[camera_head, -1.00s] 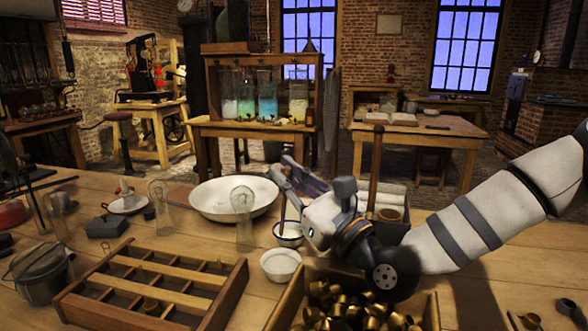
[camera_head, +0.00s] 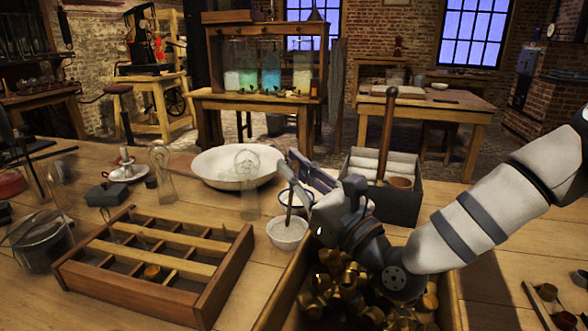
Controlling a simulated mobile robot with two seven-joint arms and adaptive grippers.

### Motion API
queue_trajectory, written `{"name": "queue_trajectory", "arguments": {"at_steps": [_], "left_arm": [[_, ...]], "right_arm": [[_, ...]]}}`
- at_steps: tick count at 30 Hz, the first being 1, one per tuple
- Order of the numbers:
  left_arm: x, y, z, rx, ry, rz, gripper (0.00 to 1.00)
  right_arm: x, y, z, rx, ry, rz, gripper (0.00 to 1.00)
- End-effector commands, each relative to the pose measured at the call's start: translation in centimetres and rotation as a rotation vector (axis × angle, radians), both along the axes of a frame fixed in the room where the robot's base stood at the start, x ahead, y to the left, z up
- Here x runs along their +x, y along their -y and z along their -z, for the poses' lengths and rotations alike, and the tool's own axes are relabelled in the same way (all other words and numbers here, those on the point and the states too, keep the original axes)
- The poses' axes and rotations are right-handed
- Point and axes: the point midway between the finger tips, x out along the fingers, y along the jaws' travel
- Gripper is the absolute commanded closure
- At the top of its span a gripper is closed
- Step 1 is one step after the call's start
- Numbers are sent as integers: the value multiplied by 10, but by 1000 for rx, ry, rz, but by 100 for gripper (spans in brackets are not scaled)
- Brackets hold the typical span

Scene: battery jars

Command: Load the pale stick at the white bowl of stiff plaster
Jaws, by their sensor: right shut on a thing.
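My right gripper (camera_head: 293,172) reaches in from the right and is shut on a thin stick (camera_head: 289,208), which looks light brown here. The stick hangs nearly upright, and its lower end is at the opening of the white bowl (camera_head: 287,236), overlapping the pale contents. I cannot tell whether the tip touches them. A second bowl with a dark blue rim (camera_head: 283,197) stands just behind, partly hidden by the gripper and stick. My left gripper is not in view.
A compartmented wooden tray (camera_head: 110,290) lies front left. A crate of brass caps (camera_head: 278,300) is under my right arm. A grey box (camera_head: 400,208) with white rolls and a tall brown rod (camera_head: 388,130) stands behind.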

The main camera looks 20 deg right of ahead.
Motion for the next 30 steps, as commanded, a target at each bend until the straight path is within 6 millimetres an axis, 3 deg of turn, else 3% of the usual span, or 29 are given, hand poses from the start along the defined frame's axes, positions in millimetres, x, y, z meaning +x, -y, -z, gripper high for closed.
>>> {"name": "queue_trajectory", "arguments": {"at_steps": [30], "left_arm": [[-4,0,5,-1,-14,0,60]], "right_arm": [[0,0,10,0,-2,0,100]]}}
